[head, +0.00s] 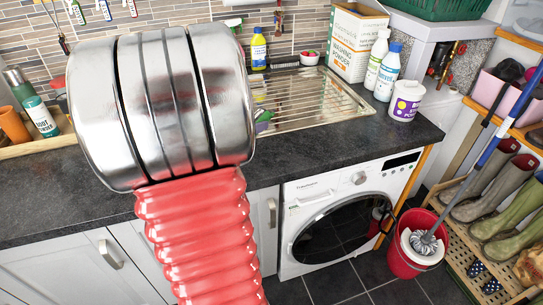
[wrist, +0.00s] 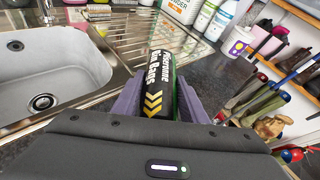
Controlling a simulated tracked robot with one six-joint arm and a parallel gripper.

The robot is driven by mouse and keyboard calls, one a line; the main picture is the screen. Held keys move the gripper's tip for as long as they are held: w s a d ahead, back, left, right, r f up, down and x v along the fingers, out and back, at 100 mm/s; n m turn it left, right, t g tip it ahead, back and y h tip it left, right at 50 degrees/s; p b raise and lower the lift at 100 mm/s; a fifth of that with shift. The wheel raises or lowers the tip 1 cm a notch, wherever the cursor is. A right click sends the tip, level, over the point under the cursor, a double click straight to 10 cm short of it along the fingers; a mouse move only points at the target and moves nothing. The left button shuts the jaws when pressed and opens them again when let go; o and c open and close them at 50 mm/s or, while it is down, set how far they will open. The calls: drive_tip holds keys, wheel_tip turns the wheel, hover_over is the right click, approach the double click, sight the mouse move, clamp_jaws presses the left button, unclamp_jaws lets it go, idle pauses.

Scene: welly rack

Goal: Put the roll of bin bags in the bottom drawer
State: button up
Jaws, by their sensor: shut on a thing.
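The roll of bin bags (wrist: 159,82) is black with white lettering, yellow chevrons and a green edge. My gripper (wrist: 163,76) is shut on it in the wrist view, with a purple-grey finger on either side. The roll is held over the area where the steel drainer meets the dark worktop; its exact height is hard to tell. In the head view my own arm covers much of the left and middle, and I cannot make out the roll there. White cupboard fronts (head: 60,275) with bar handles show under the worktop; I cannot identify the bottom drawer.
The dark worktop (head: 330,131) carries a washing powder box (head: 355,45), bottles and a purple-white tub (head: 405,100). A washing machine (head: 340,215) stands below. A red mop bucket (head: 410,255) and a boot rack (head: 465,240) are at right. The sink basin (wrist: 50,75) is left.

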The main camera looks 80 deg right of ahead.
drive_tip(key=shift+f, duration=0.1)
drive_tip(key=shift+f, duration=2.8)
drive_tip(key=shift+f, duration=2.1)
drive_tip(key=o, duration=1.2)
drive_tip(key=shift+f, duration=0.1)
